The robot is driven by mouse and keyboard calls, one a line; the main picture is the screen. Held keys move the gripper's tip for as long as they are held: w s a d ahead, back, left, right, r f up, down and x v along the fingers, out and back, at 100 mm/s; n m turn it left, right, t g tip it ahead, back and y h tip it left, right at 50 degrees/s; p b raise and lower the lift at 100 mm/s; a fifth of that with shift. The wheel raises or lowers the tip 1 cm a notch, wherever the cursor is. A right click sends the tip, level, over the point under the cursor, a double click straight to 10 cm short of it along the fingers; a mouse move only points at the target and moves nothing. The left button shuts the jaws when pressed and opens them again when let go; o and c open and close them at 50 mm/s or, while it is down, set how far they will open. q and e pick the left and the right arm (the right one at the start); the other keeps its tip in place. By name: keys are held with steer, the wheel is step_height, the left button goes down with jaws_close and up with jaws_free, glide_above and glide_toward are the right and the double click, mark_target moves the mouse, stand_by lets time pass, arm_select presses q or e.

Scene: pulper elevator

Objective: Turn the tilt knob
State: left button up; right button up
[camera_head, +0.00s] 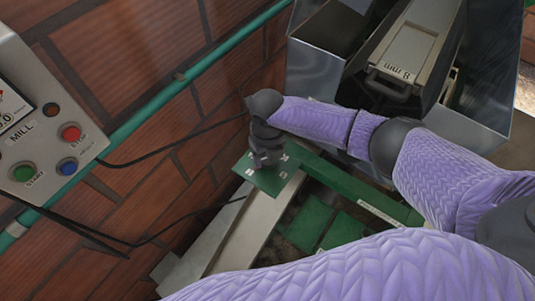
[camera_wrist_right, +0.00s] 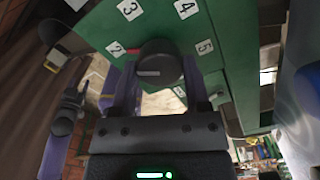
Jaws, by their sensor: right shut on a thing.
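The tilt knob (camera_wrist_right: 158,60) is a round black knob on a green panel (camera_wrist_right: 95,28). In the right wrist view, number labels 2, 3, 4 and 5 stand around it, and its red mark points left, toward the 2. My right gripper (camera_wrist_right: 160,100) is shut on the knob, one finger on each side. In the head view my right gripper (camera_head: 266,160) reaches down onto the small green plate (camera_head: 270,182), and it hides the knob there. My left gripper is not seen in the head view.
A grey control box marked MILL (camera_head: 40,125) with coloured buttons hangs at the left. A teal pipe (camera_head: 150,105) and black cables run along the brick wall. A metal hopper (camera_head: 415,50) stands behind my right arm. Green machine parts (camera_head: 310,225) lie below.

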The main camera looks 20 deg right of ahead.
steer(key=shift+w+r, duration=0.1)
stand_by(0.3)
steer(key=o, duration=1.3)
step_height(320, 180, up, 10)
steer(key=shift+f, duration=0.1)
